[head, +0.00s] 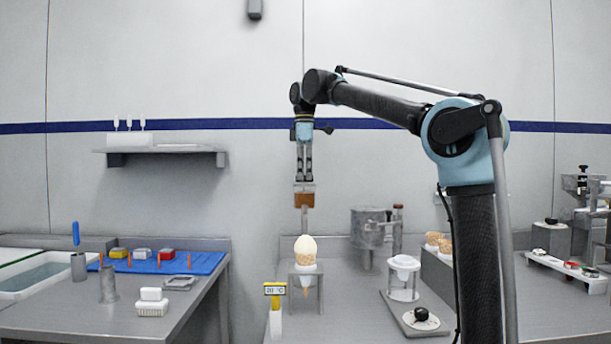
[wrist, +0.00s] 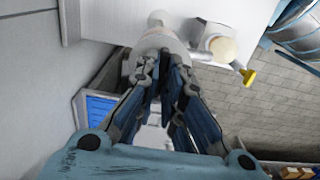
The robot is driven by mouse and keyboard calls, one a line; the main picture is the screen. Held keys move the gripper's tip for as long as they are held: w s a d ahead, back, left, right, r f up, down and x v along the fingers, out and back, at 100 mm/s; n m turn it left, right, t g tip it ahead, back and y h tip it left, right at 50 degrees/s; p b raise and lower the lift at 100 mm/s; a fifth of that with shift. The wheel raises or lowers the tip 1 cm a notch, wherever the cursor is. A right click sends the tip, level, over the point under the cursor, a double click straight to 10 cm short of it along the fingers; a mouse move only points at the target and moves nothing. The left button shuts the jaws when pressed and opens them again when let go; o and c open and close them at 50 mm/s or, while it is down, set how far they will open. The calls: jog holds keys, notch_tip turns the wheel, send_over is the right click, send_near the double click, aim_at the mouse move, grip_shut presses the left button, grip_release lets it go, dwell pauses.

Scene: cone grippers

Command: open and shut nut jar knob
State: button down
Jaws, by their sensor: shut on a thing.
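How far the knob is turned or lifted cannot be told.
Below the jar, a cone with a pale scoop (head: 305,248) stands in a holder. A metal drum (head: 370,227) and a white stand (head: 403,278) are to the right. A blue mat (head: 160,263) lies on the left table.

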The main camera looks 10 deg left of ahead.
jog(key=m, duration=0.4)
jog(key=shift+w, duration=0.1)
jog(key=m, duration=0.8)
jog(key=shift+m, duration=2.1)
jog(key=c, duration=1.7)
grip_release()
